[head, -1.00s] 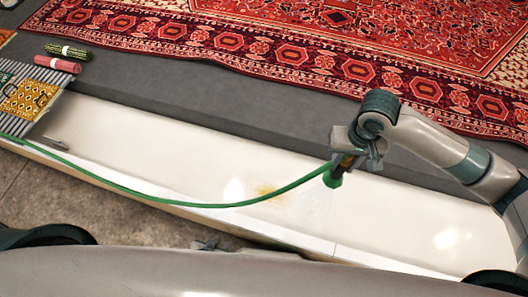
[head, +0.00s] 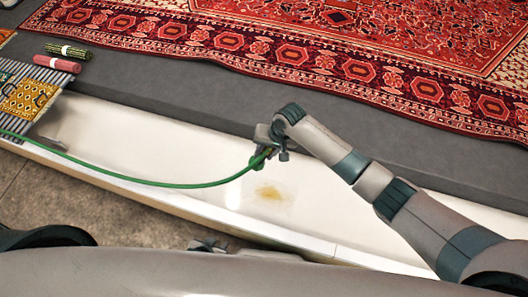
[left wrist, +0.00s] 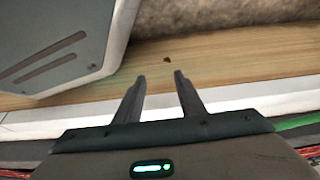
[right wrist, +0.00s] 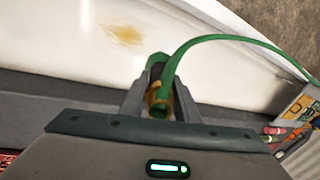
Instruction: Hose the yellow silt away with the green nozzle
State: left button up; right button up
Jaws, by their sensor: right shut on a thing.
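The yellow silt (head: 268,192) is a small stain on the floor of the white trough (head: 330,205); it also shows in the right wrist view (right wrist: 124,34). My right gripper (head: 268,150) is shut on the green nozzle (right wrist: 158,92) and holds it above the trough, just behind the silt in the head view. The green hose (head: 170,184) runs from the nozzle to the left. No water shows. My left gripper (left wrist: 163,82) is open and empty in its wrist view, above a wooden edge. In the head view only a small part of it (head: 208,245) shows at the bottom.
A dark grey ledge (head: 160,96) runs behind the trough, with a large red patterned rug (head: 390,50) beyond it. Rolled textiles (head: 57,63) and a striped mat (head: 62,77) lie at the far left. A concrete floor (head: 60,195) lies in front.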

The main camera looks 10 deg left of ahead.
jog(key=shift+a+f, duration=0.1)
jog(key=shift+a, duration=0.05)
pick_arm(q)
jog(key=shift+s+f, duration=0.1)
jog(key=shift+s, duration=0.2)
jog(key=shift+w, duration=0.15)
jog(key=shift+w, duration=0.2)
jog(key=shift+a+f+b, duration=0.1)
jog(key=shift+f+b, duration=0.1)
jog(key=shift+b, duration=0.1)
pick_arm(e)
jog(key=shift+f, duration=0.25)
